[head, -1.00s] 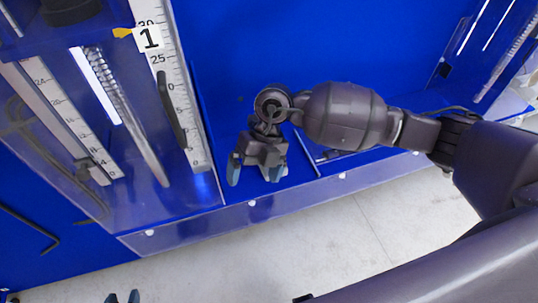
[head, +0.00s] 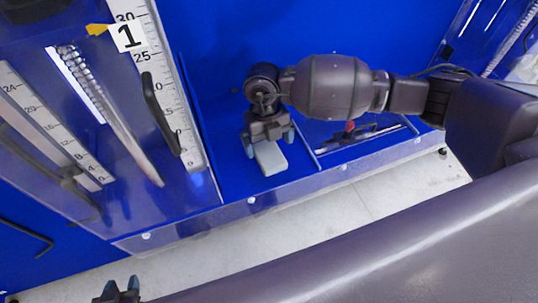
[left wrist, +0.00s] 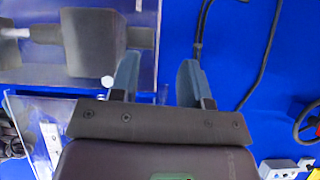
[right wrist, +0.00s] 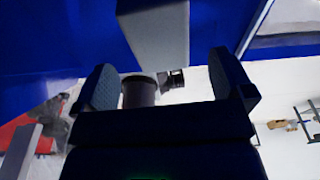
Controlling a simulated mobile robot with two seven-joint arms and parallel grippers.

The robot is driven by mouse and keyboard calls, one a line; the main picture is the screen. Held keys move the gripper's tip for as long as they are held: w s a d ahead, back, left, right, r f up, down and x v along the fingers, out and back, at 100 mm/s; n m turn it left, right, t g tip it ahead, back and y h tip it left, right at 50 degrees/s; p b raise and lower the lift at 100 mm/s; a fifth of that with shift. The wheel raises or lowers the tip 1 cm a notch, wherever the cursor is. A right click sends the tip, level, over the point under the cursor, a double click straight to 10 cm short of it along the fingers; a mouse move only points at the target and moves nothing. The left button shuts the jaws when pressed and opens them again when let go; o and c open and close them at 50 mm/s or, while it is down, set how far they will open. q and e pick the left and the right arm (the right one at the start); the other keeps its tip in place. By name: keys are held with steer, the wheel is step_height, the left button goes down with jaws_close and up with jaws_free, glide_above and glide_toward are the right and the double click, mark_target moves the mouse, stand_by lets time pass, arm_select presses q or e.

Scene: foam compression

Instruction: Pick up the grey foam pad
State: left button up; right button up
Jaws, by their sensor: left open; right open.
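The grey foam pad (head: 270,158) is a small light-grey block in a blue compartment behind a low clear front wall. My right gripper (head: 269,142) is open at the pad's upper end, which it hides in the head view. In the right wrist view the pad (right wrist: 157,38) appears ahead of the open fingers (right wrist: 165,82), lined up with the gap between them; I cannot tell whether they touch it. My left gripper (head: 120,287) is low at the bottom edge of the head view, away from the pad. It is open and empty in the left wrist view (left wrist: 157,80).
The low clear front wall (head: 235,212) runs along the compartments. A ruler panel marked 1 (head: 165,95) stands left of the pad's compartment. A divider (head: 304,148) separates it from the compartment on the right, which holds a dark tool with a red part (head: 350,127).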

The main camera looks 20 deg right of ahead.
mark_target(269, 153)
step_height(269, 153, down, 4)
steer(key=shift+s+r, duration=0.15)
steer(key=shift+f, duration=0.35)
steer(key=c, duration=1)
arm_select(q)
steer(key=shift+w+f, duration=0.1)
steer(key=shift+w, duration=0.15)
step_height(269, 153, up, 2)
steer(key=shift+p, duration=0.9)
arm_select(e)
step_height(269, 153, up, 20)
